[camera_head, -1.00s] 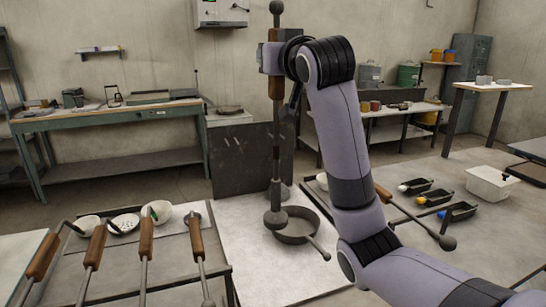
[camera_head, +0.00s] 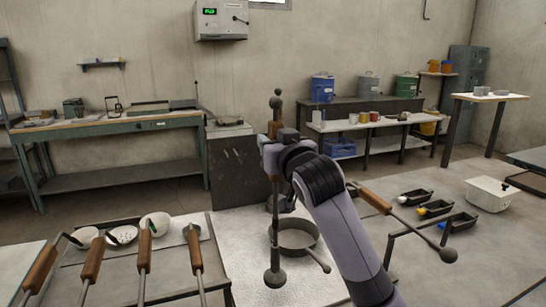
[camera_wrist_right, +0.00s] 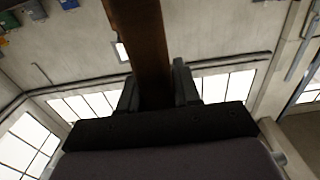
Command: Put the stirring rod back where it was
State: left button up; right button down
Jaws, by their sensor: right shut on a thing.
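My right gripper (camera_head: 275,148) is shut on the stirring rod, around its brown wooden handle (camera_head: 274,129). The handle also shows between the jaws in the right wrist view (camera_wrist_right: 141,45). The rod hangs upright, with dark balls at its top and a dark rounded foot (camera_head: 274,277) at its bottom. The foot shows in front of and left of the round dark pan (camera_head: 298,237) on the pale tabletop (camera_head: 243,258). I cannot tell whether the foot touches the tabletop. My left gripper is not in view.
At the left, a rack (camera_head: 226,284) holds several wooden-handled tools (camera_head: 91,257) beside white bowls (camera_head: 155,224). At the right lie a long wooden-handled tool (camera_head: 375,201), small dark moulds (camera_head: 435,208) and a white bin (camera_head: 488,194). The pale tabletop is bare left of the pan.

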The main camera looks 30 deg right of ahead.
notch_tip(320, 180, down, 3)
jog(key=shift+r, duration=0.1)
dwell(0.3)
jog(key=shift+f, duration=0.25)
jog(key=c, duration=0.8)
grip_release()
jog(key=shift+f, duration=0.1)
jog(key=shift+s, duration=0.1)
jog(key=b+v, duration=0.1)
jog(key=v, duration=1.1)
jog(key=shift+b, duration=0.3)
